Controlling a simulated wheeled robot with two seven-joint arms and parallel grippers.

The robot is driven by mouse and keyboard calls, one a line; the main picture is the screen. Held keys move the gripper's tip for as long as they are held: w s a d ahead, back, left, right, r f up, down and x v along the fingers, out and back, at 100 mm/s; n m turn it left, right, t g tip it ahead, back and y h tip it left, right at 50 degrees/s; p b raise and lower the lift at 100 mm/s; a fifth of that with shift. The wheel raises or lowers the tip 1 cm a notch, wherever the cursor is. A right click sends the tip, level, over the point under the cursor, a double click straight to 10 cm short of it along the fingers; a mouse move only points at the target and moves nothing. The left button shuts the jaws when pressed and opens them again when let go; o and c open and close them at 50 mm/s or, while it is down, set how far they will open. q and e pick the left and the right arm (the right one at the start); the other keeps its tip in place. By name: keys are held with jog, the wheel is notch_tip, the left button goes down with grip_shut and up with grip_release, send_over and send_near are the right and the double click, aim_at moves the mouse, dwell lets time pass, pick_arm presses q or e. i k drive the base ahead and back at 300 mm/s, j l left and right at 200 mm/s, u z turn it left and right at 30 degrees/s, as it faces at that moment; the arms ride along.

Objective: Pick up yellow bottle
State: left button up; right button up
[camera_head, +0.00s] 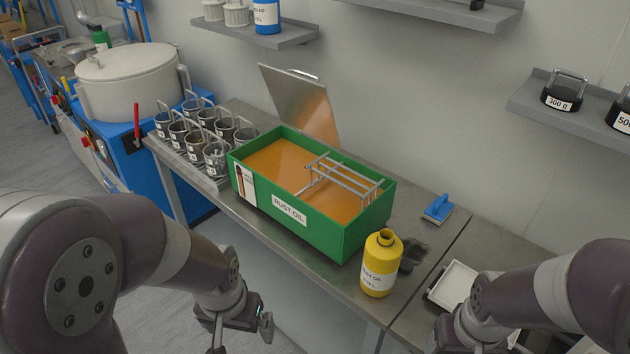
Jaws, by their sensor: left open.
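The yellow bottle (377,265) stands upright near the front edge of the metal table, just right of the green box. It has an open neck and a white label with dark print. My left gripper (243,345) is low in front of the table, left of the bottle and well apart from it. It is open and partly cut off by the bottom edge. My right arm comes in from the right, and its wrist is at the bottom right. The fingers of my right gripper are not in view.
A green box (343,244) labelled RUST OIL, with orange liquid, a metal rack and a raised lid (301,103), stands left of the bottle. Several metal cups (216,158) stand further left. A blue-handled tool (438,209) and a white tray (455,284) lie to the right.

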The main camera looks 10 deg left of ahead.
aim_at(383, 250)
jog(key=j+z, duration=0.3)
jog(key=j, duration=0.35)
jog(key=j+z, duration=0.3)
jog(key=j, duration=0.4)
